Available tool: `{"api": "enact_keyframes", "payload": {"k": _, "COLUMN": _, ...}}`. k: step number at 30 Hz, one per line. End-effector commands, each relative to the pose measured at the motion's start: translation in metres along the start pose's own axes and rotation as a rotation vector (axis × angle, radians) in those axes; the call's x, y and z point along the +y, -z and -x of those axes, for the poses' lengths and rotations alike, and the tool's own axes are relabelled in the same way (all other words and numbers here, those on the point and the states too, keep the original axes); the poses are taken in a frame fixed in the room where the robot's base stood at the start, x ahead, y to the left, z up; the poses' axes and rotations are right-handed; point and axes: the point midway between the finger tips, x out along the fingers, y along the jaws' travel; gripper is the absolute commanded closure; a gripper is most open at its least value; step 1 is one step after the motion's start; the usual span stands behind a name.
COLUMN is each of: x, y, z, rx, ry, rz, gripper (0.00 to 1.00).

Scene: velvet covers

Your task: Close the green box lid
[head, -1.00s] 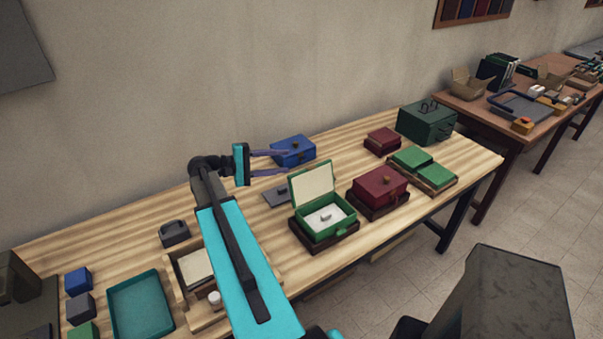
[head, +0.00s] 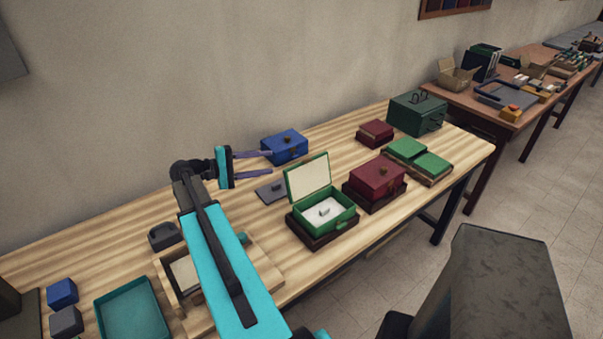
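The green box (head: 325,212) stands open on a dark base, with a small grey item on its pale inside floor. Its lid (head: 307,178) stands up at the back left, hinged to the box, with its cream inner face towards me. My gripper (head: 271,162) is open and empty, its two purple fingers apart and pointing right. In the picture it is above and left of the raised lid, close to the left side of the blue box (head: 284,147). I see no contact with the lid.
A red box (head: 377,178) stands just right of the green box. A flat grey piece (head: 270,190) lies left of the lid. A dark green case (head: 417,114) and green-topped blocks (head: 418,158) are farther right. A wooden tray (head: 168,290) lies partly behind my arm.

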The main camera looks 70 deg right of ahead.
Motion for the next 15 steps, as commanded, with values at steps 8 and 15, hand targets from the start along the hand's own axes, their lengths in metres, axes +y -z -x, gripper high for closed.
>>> {"api": "enact_keyframes", "payload": {"k": 8, "x": -0.035, "y": 0.011, "z": -0.005, "rx": -0.001, "ry": 0.0, "rz": 0.0, "gripper": 0.61}}
{"api": "enact_keyframes", "payload": {"k": 15, "x": -0.042, "y": 0.013, "z": -0.006, "rx": -0.001, "ry": 0.0, "rz": 0.0, "gripper": 0.61}}
